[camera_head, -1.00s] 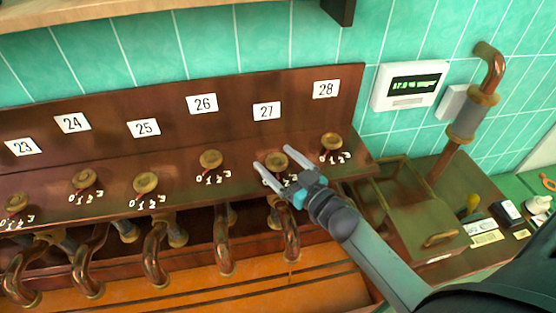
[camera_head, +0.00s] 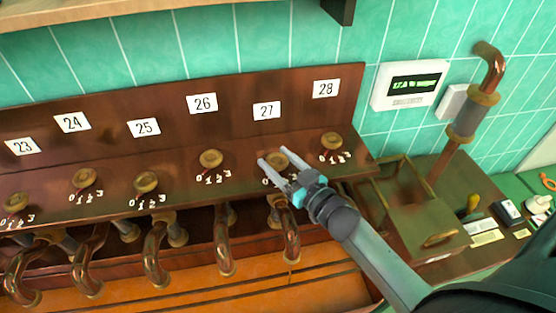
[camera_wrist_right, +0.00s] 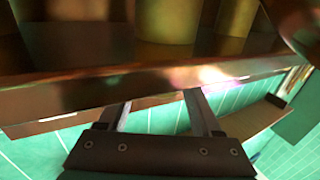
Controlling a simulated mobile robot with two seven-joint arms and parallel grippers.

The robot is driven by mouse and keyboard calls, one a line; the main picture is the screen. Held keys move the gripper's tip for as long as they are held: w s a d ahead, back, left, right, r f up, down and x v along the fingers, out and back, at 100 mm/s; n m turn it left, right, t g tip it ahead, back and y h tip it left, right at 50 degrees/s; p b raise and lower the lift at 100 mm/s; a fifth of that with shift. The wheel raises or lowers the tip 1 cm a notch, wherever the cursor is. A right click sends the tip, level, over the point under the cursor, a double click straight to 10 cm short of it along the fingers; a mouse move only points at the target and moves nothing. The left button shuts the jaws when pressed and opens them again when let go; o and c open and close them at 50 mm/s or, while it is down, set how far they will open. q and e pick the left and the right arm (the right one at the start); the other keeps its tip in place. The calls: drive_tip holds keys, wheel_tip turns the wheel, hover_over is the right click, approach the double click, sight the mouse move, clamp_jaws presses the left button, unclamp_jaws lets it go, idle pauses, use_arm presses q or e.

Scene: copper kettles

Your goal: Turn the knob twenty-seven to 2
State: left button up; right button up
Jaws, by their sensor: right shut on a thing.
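Knob twenty-seven (camera_head: 278,159) is a round brass knob on the sloping brown panel, below the white label 27 (camera_head: 267,111). My right gripper (camera_head: 272,161) comes in from the lower right and is shut on this knob, with a finger along each side. The gripper covers most of the 0-to-3 scale and the pointer, so I cannot tell the knob's setting. In the right wrist view the two fingers (camera_wrist_right: 158,110) run up behind a shiny copper edge, which hides their tips and the knob. My left gripper is not in view.
Knob 26 (camera_head: 210,159) stands to the left and knob 28 (camera_head: 331,141) close to the right. Bent copper pipes (camera_head: 290,232) hang below the panel. A brown open-topped box (camera_head: 438,240) stands right of the arm. A display (camera_head: 409,86) hangs on the tiled wall.

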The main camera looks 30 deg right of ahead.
sight(278, 159)
drive_tip(key=shift+n+g+y+p, duration=0.3)
drive_tip(key=shift+n+y, duration=0.5)
drive_tip(key=shift+y, duration=0.4)
drive_tip(key=shift+n+g+y+b, duration=0.45)
drive_tip(key=shift+n+g+y, duration=0.55)
drive_tip(key=shift+n+y, duration=0.65)
drive_tip(key=shift+m+y, duration=0.25)
drive_tip(key=o, duration=1.3)
drive_tip(key=shift+o, duration=0.2)
wheel_tip(278, 159, up, 20)
drive_tip(key=p, duration=0.2)
drive_tip(key=shift+p, duration=0.3)
